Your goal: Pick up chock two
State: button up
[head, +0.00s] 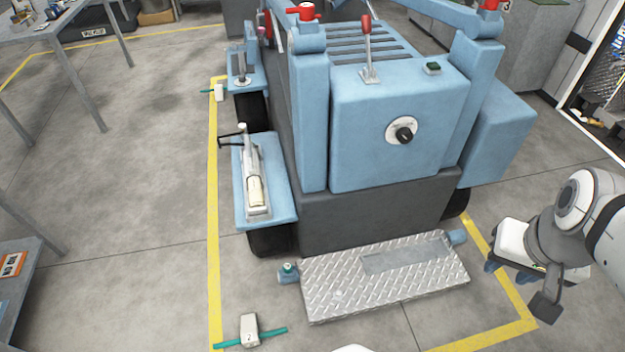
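Two chock-like pale blocks, each with a teal bar through it, lie on the floor. The near block (250,330) is at the bottom left, close to the inner side of the yellow floor line. The far block (219,91) is at the upper left, by the vehicle's far wheel. No number is readable on either, so I cannot tell which is chock two. My gripper (546,304) seems to be the dark end of my arm at the right, well away from both blocks. Its fingers are not clear, and I see nothing held in it.
A blue vehicle (385,135) with a metal tread-plate step (385,285) fills the middle. Yellow lines (214,210) border it. A lever unit (254,175) sits on its left side shelf. Tables stand at the left edge. The floor (120,170) between is clear.

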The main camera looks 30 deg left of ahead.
aim_at(251, 337)
jog(key=z, duration=1.3)
jog(key=k, duration=2.8)
jog(key=u, duration=1.9)
jog(key=i, duration=1)
